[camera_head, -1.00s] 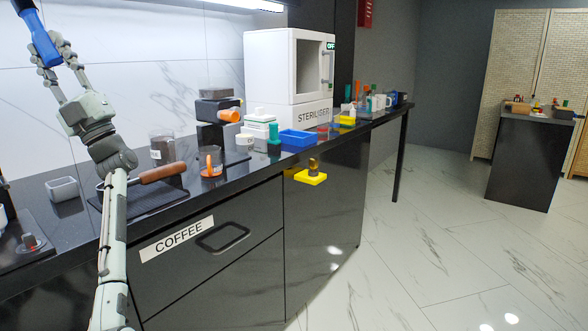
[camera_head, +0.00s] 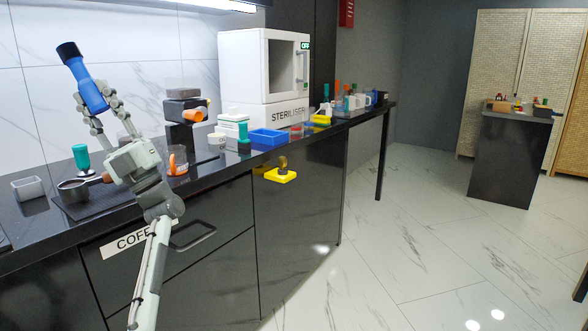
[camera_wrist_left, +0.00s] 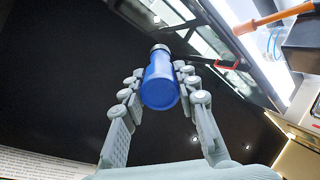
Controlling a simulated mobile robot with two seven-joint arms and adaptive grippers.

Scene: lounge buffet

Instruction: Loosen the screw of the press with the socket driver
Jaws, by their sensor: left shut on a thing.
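My left gripper (camera_head: 103,100) is shut on a blue tool (camera_head: 92,95) with a dark end, likely the socket driver. The tool is held above the counter, tilted with its dark end toward the upper left. In the left wrist view the blue tool (camera_wrist_left: 160,82) sits between the fingers, with a metallic ring at its far end. I cannot tell for sure which thing is the press; a dark stacked device with an orange cylinder (camera_head: 194,115) stands on the counter to the right of the gripper, apart from it. My right gripper is out of view.
A portafilter (camera_head: 73,191) on a dark mat, a grey box (camera_head: 28,188) and a teal-handled tool (camera_head: 81,157) are near my arm. A blue tray (camera_head: 268,138) and the white steriliser (camera_head: 262,75) stand farther right. A side table (camera_head: 512,155) stands across open floor.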

